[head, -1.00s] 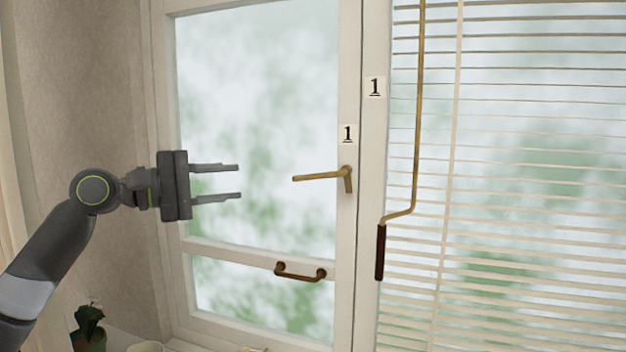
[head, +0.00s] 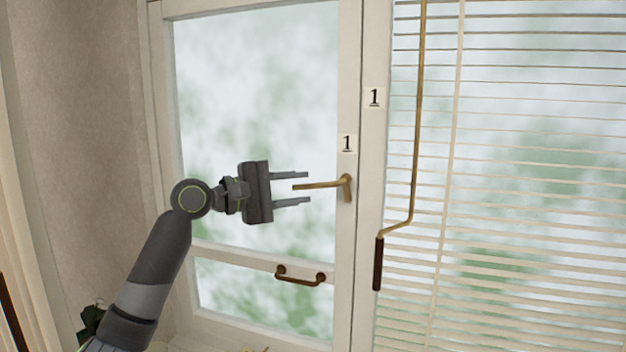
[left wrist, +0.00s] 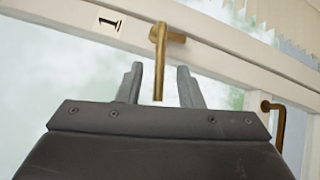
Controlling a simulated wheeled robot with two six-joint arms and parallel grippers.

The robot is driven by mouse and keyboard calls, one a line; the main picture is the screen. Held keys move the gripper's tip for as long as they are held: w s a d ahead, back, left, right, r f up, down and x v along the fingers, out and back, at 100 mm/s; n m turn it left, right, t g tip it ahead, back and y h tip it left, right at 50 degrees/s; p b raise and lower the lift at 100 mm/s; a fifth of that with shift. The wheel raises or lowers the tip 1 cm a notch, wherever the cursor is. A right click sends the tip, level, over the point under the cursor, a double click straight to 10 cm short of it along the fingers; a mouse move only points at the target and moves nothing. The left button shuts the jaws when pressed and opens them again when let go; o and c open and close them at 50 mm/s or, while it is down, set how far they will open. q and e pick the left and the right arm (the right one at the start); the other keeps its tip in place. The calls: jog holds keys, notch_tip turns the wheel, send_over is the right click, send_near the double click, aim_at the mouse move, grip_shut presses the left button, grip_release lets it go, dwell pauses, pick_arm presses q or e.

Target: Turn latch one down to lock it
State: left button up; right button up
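Latch one (head: 325,185) is a brass lever on the right stile of the window sash, below a label with the number 1 (head: 347,143). Its handle points left, nearly level. My left gripper (head: 309,187) is open, its two fingers pointing right. The free end of the handle lies between the fingertips in the head view, one above and one below. In the left wrist view the latch (left wrist: 159,60) reaches in between the two open fingers (left wrist: 158,85), with a gap on both sides. My right gripper is not in view.
A brown pull handle (head: 300,276) is on the sash's lower rail. A brass crank rod (head: 417,120) with a dark grip hangs in front of the blinds (head: 530,200) at right. A second 1 label (head: 374,97) is on the frame. A plant (head: 91,320) stands at lower left.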

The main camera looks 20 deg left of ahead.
aim_at(309, 187)
pick_arm(q)
jog(key=shift+p+x, duration=0.4)
jog(key=shift+x, duration=1.6)
jog(key=shift+s, duration=0.1)
grip_shut()
